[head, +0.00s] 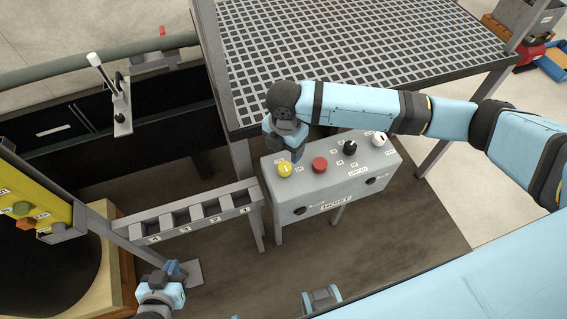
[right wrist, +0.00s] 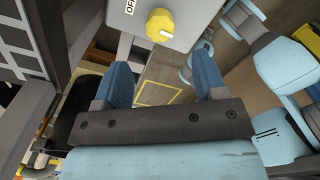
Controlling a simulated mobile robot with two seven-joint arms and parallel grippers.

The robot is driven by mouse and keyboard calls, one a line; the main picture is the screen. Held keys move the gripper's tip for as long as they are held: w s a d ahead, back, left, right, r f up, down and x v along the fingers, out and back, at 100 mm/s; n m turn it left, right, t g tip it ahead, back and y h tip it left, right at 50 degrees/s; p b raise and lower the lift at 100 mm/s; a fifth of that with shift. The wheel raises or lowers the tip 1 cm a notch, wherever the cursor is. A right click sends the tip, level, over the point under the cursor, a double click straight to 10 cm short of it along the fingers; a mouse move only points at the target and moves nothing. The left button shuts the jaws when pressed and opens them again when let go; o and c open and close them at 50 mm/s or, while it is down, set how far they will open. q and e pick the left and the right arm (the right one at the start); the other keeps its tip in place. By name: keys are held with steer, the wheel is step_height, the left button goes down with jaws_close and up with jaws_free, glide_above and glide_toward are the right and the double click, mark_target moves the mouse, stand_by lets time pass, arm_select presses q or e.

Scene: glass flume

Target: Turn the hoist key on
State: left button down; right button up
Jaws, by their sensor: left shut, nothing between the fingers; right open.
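A yellow knob (head: 285,169) with a white mark sits at the left end of the top of a grey control box (head: 330,190). It also shows in the right wrist view (right wrist: 160,24), beside an OFF label; its mark faces the lower right of that picture. I take it for the hoist key, though I cannot read its name. My right gripper (head: 297,153) is close above the box by the knob. In the right wrist view its two blue fingers (right wrist: 164,80) are wide apart and empty, with the knob beyond them. My left gripper (head: 175,269) is shut and empty, low at the left.
The box also carries a red button (head: 319,165), a black knob (head: 350,147) and a white knob (head: 379,139). A grating platform (head: 350,45) stands behind it. A grey slotted rack (head: 190,215) is at its left. A yellow panel (head: 30,205) stands at the far left.

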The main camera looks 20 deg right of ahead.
mark_target(285, 166)
step_height(285, 166, down, 8)
steer(key=shift+f, duration=0.2)
steer(key=c, duration=0.9)
